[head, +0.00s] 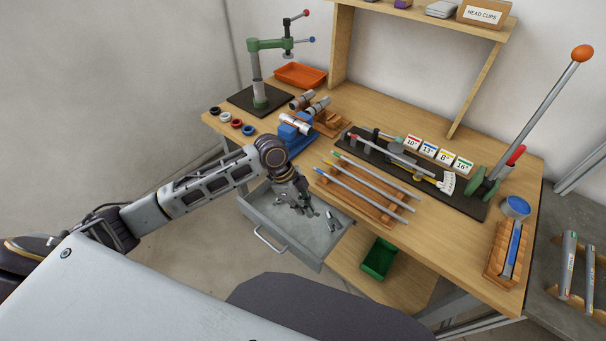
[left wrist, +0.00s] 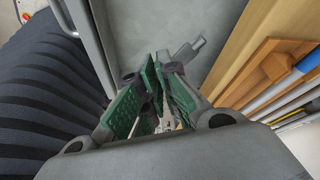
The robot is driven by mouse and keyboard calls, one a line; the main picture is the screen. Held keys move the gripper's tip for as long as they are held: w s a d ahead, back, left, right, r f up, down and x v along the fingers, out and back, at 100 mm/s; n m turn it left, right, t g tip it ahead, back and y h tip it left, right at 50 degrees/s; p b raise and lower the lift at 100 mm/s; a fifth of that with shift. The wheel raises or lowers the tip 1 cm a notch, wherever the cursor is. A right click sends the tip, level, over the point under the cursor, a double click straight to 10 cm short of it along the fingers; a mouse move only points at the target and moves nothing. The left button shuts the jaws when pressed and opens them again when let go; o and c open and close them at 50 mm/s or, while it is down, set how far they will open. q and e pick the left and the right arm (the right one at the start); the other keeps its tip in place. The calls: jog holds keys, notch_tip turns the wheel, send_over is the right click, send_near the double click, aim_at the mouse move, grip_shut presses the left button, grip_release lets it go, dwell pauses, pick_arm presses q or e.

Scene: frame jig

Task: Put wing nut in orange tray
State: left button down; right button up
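My left gripper (head: 301,208) is lowered over the open grey drawer. In the left wrist view its green-padded fingers (left wrist: 157,85) are close together with a narrow gap. Whether something is between them is hidden. A grey metal piece (left wrist: 189,50) lies in the drawer just past the fingertips. A small metal piece (head: 331,219) shows there in the head view too. I cannot tell whether it is the wing nut. My right gripper is out of view.
The drawer (head: 272,222) is pulled out below the bench top. Rods on a wooden rack (head: 365,193) lie right of the arm. A green bin (head: 379,258) sits on the lower shelf.

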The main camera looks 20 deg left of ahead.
pick_arm(q)
jog(key=shift+r, duration=0.1)
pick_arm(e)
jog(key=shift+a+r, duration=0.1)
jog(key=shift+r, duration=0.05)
pick_arm(q)
jog(key=w+a+r+n+t+y+p, duration=0.1)
jog(key=a+r+n+t+y+p, duration=0.1)
jog(key=n, duration=0.7)
jog(key=w+a+r+n+t+y+p, duration=0.2)
jog(key=a+r+n+p, duration=0.2)
jog(key=n, duration=0.5)
notch_tip(320, 180, up, 4)
jog(key=shift+w+a+f+y+p, duration=0.2)
jog(key=shift+y+p, duration=0.1)
jog(key=shift+p, duration=0.75)
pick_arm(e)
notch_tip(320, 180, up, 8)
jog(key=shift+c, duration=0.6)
